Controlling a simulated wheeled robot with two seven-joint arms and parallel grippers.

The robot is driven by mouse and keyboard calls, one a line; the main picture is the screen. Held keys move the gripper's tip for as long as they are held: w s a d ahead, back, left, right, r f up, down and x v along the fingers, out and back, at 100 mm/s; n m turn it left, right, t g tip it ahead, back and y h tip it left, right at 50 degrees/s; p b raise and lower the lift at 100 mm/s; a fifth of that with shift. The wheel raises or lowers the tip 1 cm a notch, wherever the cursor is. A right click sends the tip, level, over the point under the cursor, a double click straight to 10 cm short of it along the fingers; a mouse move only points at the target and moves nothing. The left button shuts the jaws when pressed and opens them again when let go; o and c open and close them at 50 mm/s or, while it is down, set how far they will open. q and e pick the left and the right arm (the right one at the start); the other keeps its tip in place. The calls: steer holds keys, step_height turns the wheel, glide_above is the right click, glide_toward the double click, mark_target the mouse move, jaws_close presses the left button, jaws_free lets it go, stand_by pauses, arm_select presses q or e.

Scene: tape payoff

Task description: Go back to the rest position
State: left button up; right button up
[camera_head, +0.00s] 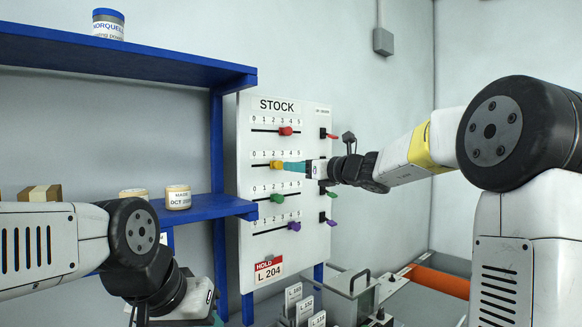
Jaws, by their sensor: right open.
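My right arm reaches in from the right to the white STOCK board (260,220). My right gripper (290,166), with teal fingers, is open at the second row, its tips right beside the yellow slider knob (276,165). I cannot tell whether they touch. My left arm comes in from the left, low in front of the blue shelf. My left gripper (215,318) shows only in part at the bottom edge; its fingers are mostly hidden or cut off.
The board also has a red knob (286,131), a green knob (278,198) and a purple knob (294,226). Jars stand on the blue shelf (215,207). A grey metal block (350,295) and labelled cards (293,298) stand low right.

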steer(key=shift+s+d, duration=0.35)
steer(key=shift+s, duration=0.1)
steer(key=s+f+n+g+h, duration=0.1)
steer(key=s+f+n+g, duration=0.2)
steer(key=s+f+n, duration=0.5)
steer(key=s+f+n+g+h, duration=0.2)
steer(key=s+n, duration=0.5)
steer(key=s, duration=0.4)
steer(key=s+d+f+n+g+h, duration=0.1)
steer(key=s+d+f+n+h, duration=0.2)
steer(key=s+d+f+n, duration=0.3)
steer(key=s+d+f+n+g+h, duration=0.1)
steer(key=s+d+f+n+h, duration=0.2)
steer(key=s, duration=0.8)
step_height(320, 180, down, 5)
steer(key=d+n, duration=0.2)
steer(key=n, duration=0.2)
steer(key=shift+s+d+r+h, duration=0.15)
steer(key=shift+d+r+h, duration=0.05)
steer(key=shift+d+h, duration=0.2)
